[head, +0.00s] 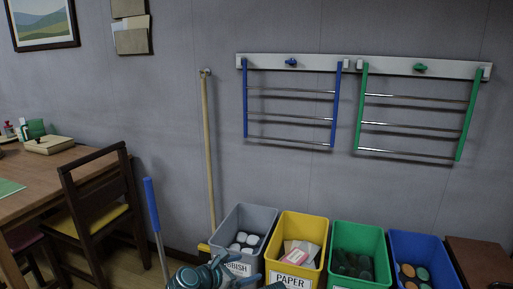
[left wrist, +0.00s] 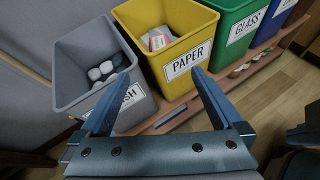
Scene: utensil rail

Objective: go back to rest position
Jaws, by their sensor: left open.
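My left gripper (head: 208,274) is at the bottom edge of the head view, in front of the grey bin, partly cut off. In the left wrist view my left gripper (left wrist: 160,73) has its two blue fingers wide apart, with nothing between them. It points toward the grey bin (left wrist: 62,90) and the yellow PAPER bin (left wrist: 184,65).
A green GLASS bin (head: 343,231) and a blue bin (head: 398,240) continue the row. Two wall racks, blue (head: 338,92) and green (head: 470,110), hang above. A blue-handled tool (head: 152,204), a chair (head: 95,209) and a table (head: 40,168) are left.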

